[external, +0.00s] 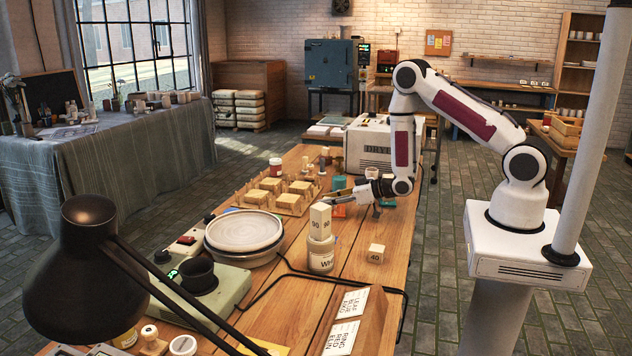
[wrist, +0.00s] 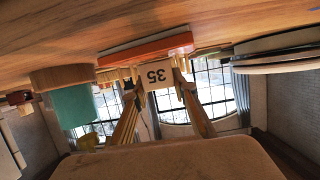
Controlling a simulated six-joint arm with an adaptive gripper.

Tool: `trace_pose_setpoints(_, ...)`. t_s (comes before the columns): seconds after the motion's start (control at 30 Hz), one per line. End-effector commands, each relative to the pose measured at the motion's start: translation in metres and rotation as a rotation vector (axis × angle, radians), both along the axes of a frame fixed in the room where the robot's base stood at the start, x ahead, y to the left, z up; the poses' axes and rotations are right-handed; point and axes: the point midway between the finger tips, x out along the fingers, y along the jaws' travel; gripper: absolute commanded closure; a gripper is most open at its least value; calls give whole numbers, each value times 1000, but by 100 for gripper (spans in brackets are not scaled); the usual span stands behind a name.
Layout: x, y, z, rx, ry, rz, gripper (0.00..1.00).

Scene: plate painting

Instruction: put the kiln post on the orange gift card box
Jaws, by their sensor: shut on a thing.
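The kiln post (wrist: 159,73) is a pale block marked 35, seen upside down in the wrist view. My gripper (wrist: 160,86) is shut on it, with one fingertip on each side. The orange gift card box (wrist: 150,46) lies flat on the table just beyond the post; their edges overlap in this view, and I cannot tell whether they touch. In the external view my gripper (external: 341,194) points left, low over the table, close above the orange box (external: 339,211). The held post is not clear there.
A jar (external: 321,257) bears a tall pale block marked 90 and 80 (external: 320,222), standing in front of my gripper. A block marked 40 (external: 376,254) sits to the right. A round plate (external: 244,230) and a pegged wooden board (external: 293,208) are left. A teal cup (external: 339,182) stands behind.

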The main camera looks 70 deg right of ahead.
Motion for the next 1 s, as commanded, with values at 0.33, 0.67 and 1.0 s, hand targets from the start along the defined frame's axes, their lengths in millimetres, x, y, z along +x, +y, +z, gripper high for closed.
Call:
trace_pose_setpoints(0.33,0,0,-3,0,1,0,66)
trace_pose_setpoints(0.67,0,0,-3,0,1,0,56)
trace_pose_setpoints(1.0,-5,0,2,1,2,-1,56)
